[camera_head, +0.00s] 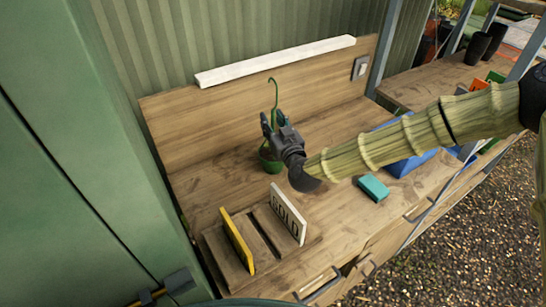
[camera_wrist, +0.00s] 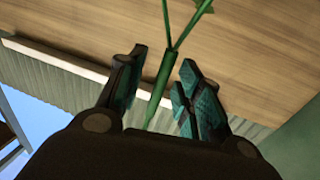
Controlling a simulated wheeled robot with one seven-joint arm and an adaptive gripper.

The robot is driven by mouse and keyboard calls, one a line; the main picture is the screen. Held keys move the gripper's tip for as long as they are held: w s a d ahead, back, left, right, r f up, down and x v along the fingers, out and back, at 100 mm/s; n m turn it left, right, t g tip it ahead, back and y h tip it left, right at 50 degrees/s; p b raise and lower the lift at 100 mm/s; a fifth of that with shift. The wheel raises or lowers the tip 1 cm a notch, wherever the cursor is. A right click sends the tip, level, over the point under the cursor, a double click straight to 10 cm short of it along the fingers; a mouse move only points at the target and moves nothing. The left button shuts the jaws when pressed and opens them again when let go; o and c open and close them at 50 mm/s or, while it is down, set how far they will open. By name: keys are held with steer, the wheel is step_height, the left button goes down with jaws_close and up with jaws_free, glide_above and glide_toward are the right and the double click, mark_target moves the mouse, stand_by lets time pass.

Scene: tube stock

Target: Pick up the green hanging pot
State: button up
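The green hanging pot (camera_head: 268,161) stands on the wooden bench, with a thin stem rising to a hook at its top. My gripper (camera_head: 272,120) is at the stem, above the pot's bowl, and partly hides the pot. In the wrist view the green hanger stem (camera_wrist: 160,85) passes between the two fingers of my gripper (camera_wrist: 163,57). The fingers stand apart, with a visible gap on the left side of the stem; contact on the right side is hard to tell.
A wooden holder (camera_head: 220,262) with a yellow plate (camera_head: 238,242) and a white lettered plate (camera_head: 287,215) stands at the front. A teal block (camera_head: 373,187) lies right of it. A blue box (camera_head: 405,167) is partly behind my arm. A white strip (camera_head: 275,61) tops the backboard.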

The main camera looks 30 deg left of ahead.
jaws_close()
stand_by(0.5)
